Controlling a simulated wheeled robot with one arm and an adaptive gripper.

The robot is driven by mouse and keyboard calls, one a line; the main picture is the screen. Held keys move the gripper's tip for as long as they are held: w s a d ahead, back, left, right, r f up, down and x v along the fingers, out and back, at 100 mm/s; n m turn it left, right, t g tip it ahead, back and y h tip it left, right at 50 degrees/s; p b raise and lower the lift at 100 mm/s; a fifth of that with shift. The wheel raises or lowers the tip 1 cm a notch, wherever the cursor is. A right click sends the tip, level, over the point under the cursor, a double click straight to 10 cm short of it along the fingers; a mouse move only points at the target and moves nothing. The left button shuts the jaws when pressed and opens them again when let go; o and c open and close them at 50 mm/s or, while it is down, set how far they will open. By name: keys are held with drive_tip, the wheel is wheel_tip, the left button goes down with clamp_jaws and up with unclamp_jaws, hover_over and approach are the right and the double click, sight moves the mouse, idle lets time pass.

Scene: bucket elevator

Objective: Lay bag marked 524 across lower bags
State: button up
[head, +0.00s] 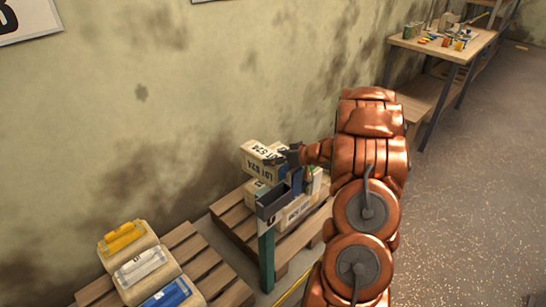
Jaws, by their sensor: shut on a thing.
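The bag marked LOT 524 (256,163), cream with dark print, is at the end of my arm near the wall. My gripper (284,157) is shut on its right side; the fingertips are small and partly hidden. Lower cream bags (297,212) lie on the right wooden pallet (234,222), below and to the right of bag 524. They are partly hidden by my arm and a post. I cannot tell whether bag 524 touches them.
A green post with a grey box (272,207) stands in front of the stack. A left pallet (205,268) carries cream bags with yellow (122,238), white and blue tops. A workbench (440,42) with small items stands at the back right. Floor on the right is clear.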

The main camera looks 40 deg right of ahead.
drive_tip(key=shift+f+b, duration=3.65)
drive_tip(key=shift+b, duration=0.5)
drive_tip(key=shift+f+p, duration=0.3)
drive_tip(key=shift+f, duration=0.35)
drive_tip(key=o, duration=1.7)
drive_tip(key=v, duration=1.2)
